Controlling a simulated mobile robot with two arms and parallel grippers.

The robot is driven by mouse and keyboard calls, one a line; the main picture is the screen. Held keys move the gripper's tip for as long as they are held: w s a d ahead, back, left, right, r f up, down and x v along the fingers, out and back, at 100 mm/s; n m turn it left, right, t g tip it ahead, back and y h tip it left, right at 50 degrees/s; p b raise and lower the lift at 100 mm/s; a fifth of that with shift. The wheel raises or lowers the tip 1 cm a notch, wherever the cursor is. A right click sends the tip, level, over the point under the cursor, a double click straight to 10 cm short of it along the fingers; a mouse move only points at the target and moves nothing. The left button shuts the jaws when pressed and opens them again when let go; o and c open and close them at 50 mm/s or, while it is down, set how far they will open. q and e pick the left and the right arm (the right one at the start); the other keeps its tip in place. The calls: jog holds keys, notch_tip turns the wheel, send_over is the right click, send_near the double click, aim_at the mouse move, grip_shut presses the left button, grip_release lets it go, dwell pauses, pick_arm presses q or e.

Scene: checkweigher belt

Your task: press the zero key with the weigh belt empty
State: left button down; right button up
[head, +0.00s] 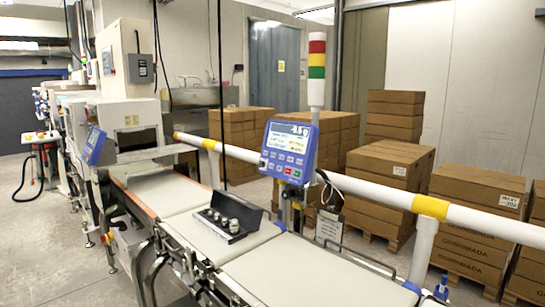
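The blue weighing terminal (289,151) stands on a post behind the belt, its screen (291,134) lit with large digits too small to read surely. Below the screen is a keypad (283,165) with several pale keys, one red and one green; I cannot tell which is the zero key. A dark open case (236,217) holding several metal weights (221,219) sits on the middle belt section (250,249), so that section is not empty. I cannot tell for certain that this is the weigh belt. Neither of my grippers is in view.
A white guard rail with yellow bands (432,207) runs behind the belt. A red, yellow and green signal tower (316,62) stands near the terminal. Stacked cartons (389,180) fill the back right. The nearer belt section (315,276) is bare. Open floor (50,240) lies left.

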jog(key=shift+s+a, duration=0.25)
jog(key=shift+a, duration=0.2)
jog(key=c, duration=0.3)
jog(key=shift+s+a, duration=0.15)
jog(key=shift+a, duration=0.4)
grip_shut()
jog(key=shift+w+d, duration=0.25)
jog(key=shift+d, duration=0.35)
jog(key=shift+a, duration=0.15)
